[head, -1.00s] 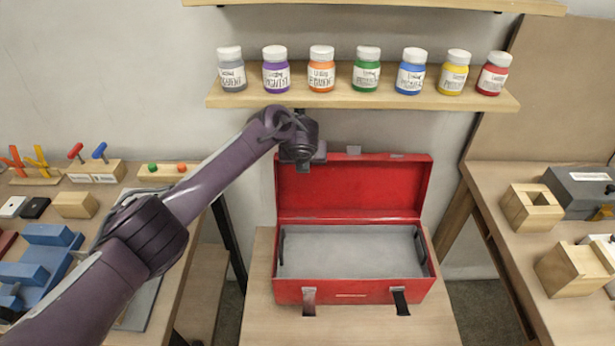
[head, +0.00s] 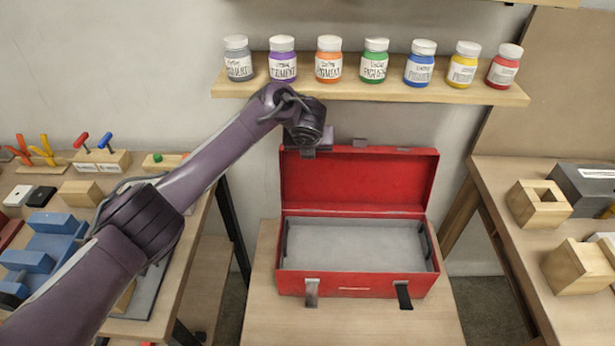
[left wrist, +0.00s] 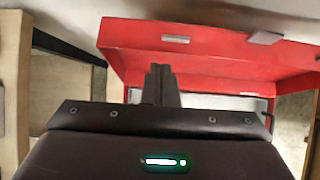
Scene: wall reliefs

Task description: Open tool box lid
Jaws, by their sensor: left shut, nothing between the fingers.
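The red tool box (head: 352,284) stands on a wooden table, its grey interior empty and facing up. Its lid (head: 355,180) is raised, standing upright at the back. My right gripper is in neither view.
A shelf (head: 400,93) with several pigment jars hangs close above the lid and my left wrist. A left table (head: 110,180) holds tools and blue blocks. A right table (head: 490,180) holds wooden blocks and a grey box.

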